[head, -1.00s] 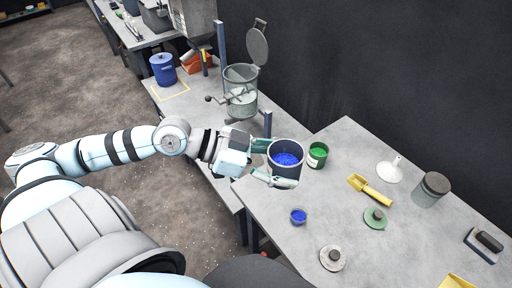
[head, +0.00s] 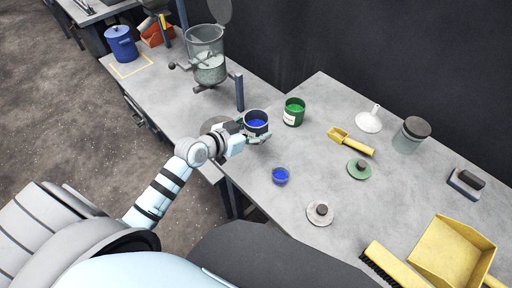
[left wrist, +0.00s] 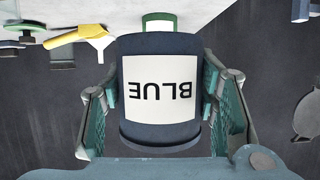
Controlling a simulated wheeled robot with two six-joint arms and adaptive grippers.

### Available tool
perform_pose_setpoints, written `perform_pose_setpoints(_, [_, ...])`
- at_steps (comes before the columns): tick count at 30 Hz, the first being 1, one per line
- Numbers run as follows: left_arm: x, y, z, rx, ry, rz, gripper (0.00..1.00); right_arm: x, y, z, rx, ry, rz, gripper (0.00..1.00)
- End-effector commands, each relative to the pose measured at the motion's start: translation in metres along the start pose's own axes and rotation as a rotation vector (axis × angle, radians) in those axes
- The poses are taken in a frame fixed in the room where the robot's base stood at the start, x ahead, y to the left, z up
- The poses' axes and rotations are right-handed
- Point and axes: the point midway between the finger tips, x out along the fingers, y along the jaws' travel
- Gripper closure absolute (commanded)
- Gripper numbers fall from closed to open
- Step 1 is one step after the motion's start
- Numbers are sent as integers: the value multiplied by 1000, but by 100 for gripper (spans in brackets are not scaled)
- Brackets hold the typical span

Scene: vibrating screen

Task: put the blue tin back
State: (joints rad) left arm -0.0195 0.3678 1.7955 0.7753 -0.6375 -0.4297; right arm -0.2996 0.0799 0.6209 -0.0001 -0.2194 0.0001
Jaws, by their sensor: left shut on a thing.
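The blue tin (head: 256,124) is an open dark-blue can with blue grains inside. In the left wrist view its white label (left wrist: 158,91) reads BLUE, upside down in the picture. My left gripper (head: 254,137) is shut on the tin, a finger on each side of it. It holds the tin near the left edge of the right-hand table. I cannot tell whether the tin touches the table. My right gripper is not in view.
A yellow scoop (head: 351,142), a white funnel (head: 369,121), a grey jar (head: 411,135), a green lid (head: 359,169) and a pale lid (head: 320,212) lie on the right table. A dustpan (head: 452,254) is at front right.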

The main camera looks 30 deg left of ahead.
Motion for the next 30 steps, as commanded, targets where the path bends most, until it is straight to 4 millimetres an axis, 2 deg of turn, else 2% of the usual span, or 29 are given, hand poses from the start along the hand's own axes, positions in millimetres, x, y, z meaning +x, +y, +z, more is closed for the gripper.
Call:
perform_pose_setpoints(1, [6, 0, 14, -2, 0, 0, 80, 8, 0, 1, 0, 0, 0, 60])
perform_pose_setpoints(5, [12, 0, 29, 0, 0, 1, 80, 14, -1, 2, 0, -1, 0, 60])
perform_pose_setpoints(10, [25, 0, 59, -1, 2, 1, 80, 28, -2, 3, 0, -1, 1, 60])
perform_pose_setpoints(22, [27, 0, 64, 2, 2, 1, 80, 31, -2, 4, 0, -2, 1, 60])
perform_pose_setpoints(23, [27, 0, 63, 2, 1, 1, 42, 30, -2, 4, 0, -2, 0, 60])
perform_pose_setpoints(26, [26, 0, 62, 2, 1, 1, 26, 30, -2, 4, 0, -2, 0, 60])
perform_pose_setpoints(30, [26, 0, 62, 2, 1, 1, 26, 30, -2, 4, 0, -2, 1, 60])
